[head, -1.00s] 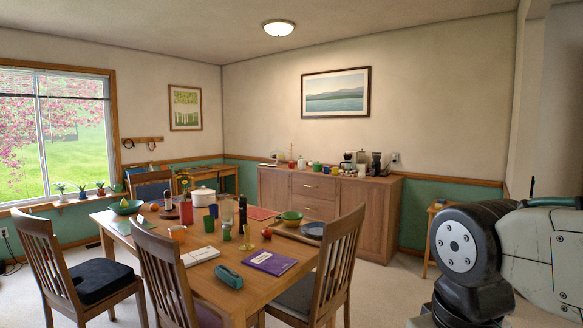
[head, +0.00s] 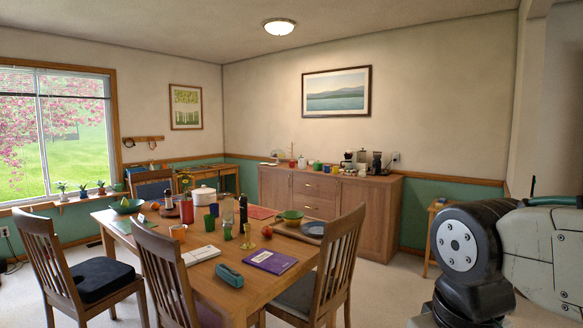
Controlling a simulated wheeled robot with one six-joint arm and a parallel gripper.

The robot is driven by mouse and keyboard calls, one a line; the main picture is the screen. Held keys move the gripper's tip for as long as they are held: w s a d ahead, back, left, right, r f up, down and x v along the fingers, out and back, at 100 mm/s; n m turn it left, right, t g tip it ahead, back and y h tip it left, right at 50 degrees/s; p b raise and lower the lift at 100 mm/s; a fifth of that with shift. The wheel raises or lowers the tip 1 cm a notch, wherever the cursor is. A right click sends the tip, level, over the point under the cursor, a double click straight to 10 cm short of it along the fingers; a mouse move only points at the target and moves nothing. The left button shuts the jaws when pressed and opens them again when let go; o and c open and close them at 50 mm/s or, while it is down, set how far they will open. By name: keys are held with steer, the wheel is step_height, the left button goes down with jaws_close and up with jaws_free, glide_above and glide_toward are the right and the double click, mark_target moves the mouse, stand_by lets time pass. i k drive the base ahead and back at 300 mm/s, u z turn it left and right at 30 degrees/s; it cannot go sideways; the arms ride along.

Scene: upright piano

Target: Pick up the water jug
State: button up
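No water jug can be told for certain among the small items. A red, jug-like or cup-like vessel (head: 187,212) stands upright on the dining table (head: 210,270), left of a white lidded pot (head: 203,196). It is too small to tell whether it is the jug. More small vessels stand on the wooden sideboard (head: 330,207) at the back wall, including a coffee maker (head: 347,166). My arm fills the lower right, far in front of the table and sideboard. My gripper is out of view.
Wooden chairs surround the table, with one (head: 340,255) at its right side and another (head: 165,270) at the near side. Open carpet (head: 385,290) lies right of the table.

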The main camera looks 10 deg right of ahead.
mark_target(301, 162)
steer(key=z, duration=1.1)
steer(key=i, duration=6.35)
steer(key=u, duration=2)
steer(key=i, duration=0.45)
steer(key=z, duration=0.15)
